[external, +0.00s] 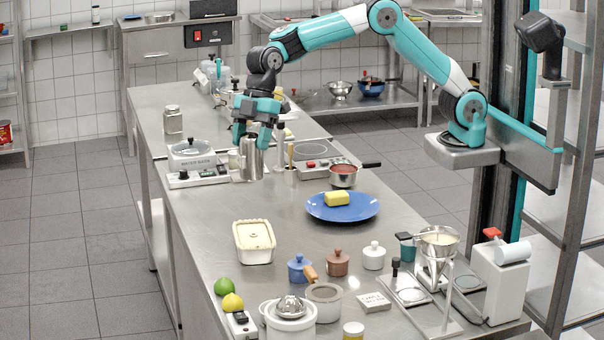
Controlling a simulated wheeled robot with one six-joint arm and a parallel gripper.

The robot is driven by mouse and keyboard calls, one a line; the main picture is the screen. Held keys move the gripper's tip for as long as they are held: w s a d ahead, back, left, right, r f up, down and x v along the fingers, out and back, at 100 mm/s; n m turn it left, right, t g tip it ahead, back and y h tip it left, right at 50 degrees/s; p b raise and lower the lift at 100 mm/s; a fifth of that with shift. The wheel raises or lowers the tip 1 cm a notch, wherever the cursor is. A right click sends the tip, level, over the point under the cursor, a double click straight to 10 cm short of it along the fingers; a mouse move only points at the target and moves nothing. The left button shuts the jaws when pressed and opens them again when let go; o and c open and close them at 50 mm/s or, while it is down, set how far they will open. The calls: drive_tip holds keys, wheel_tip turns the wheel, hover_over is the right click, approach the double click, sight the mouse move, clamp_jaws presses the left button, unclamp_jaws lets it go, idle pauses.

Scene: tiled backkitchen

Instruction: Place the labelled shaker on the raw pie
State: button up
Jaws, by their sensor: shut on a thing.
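My gripper (257,137) is shut on a grey metal shaker (251,160). The raw pie (254,241), a pale rectangular pie in a cream dish, sits on the table, nearer the camera and below my gripper in the picture.
A saucepan (343,176) and a blue plate (364,206) with a yellow block are to the right. Small lidded pots (337,262) stand right of the pie. Bare steel lies behind the pie.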

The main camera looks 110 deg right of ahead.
wheel_tip(320, 180, down, 14)
drive_tip(key=p, duration=0.3)
drive_tip(key=shift+f, duration=0.25)
drive_tip(key=shift+f, duration=0.2)
drive_tip(key=o, duration=1)
